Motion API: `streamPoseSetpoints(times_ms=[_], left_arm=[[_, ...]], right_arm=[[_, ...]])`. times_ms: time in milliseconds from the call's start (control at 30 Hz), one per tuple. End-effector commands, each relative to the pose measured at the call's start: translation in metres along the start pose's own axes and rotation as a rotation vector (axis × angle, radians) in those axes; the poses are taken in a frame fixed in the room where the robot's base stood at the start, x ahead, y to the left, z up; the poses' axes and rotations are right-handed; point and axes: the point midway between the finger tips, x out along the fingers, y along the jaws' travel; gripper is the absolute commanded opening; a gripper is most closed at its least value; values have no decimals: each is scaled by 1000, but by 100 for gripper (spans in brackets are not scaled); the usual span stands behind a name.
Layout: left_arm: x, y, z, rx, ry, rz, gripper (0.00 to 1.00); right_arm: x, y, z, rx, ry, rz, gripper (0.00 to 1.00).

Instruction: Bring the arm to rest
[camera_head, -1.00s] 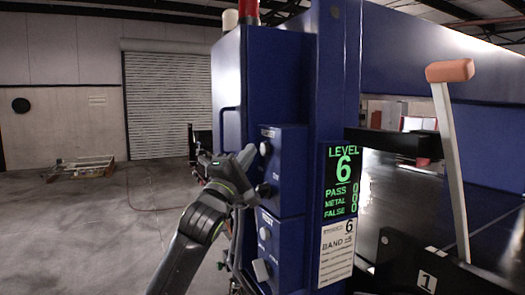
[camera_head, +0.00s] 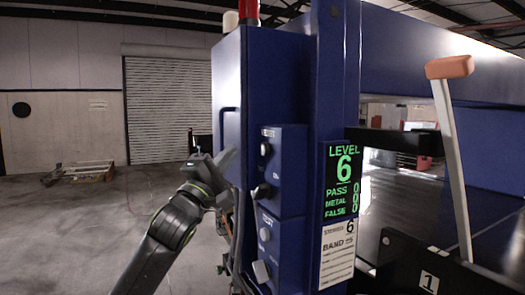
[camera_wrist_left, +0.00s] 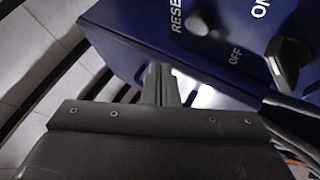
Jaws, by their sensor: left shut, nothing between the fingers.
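My left arm comes in from the lower left in the head view. Its left gripper (camera_head: 226,160) is beside the left side of the blue detector cabinet (camera_head: 278,80), and in that view its fingertips overlap the cabinet's edge. In the left wrist view the gripper (camera_wrist_left: 160,85) is shut with nothing between its fingers. It points toward the edge of a blue control box (camera_wrist_left: 150,32) with RESET and ON/OFF lettering, a round button (camera_wrist_left: 197,22) and a dark rotary knob (camera_wrist_left: 287,60). I cannot tell whether the fingers touch the box. My right gripper is not in view.
The display (camera_head: 342,180) reads LEVEL 6, with PASS, METAL and FALSE at 0. A white lever with an orange grip (camera_head: 449,67) stands at the right. The floor (camera_head: 75,230) at left is mostly open, with a low pallet (camera_head: 78,174) farther back.

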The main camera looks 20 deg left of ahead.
Motion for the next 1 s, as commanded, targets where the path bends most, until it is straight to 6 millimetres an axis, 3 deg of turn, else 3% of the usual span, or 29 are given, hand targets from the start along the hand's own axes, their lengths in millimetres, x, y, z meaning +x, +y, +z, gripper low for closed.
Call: streamPoseSetpoints(times_ms=[367, 467, 567, 767, 1000], left_arm=[[0, -1, 0, 1, 1, -2, 0], [-1, -15, -7, 20, 16, -23, 0], [-6, -51, -25, 73, 51, -82, 0], [-37, -165, -75, 257, 130, -280, 0], [-109, -299, -124, 477, 158, -543, 0]], right_arm=[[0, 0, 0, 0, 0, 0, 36], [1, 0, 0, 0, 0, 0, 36], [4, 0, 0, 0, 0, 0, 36], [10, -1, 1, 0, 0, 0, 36], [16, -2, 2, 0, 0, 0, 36]])
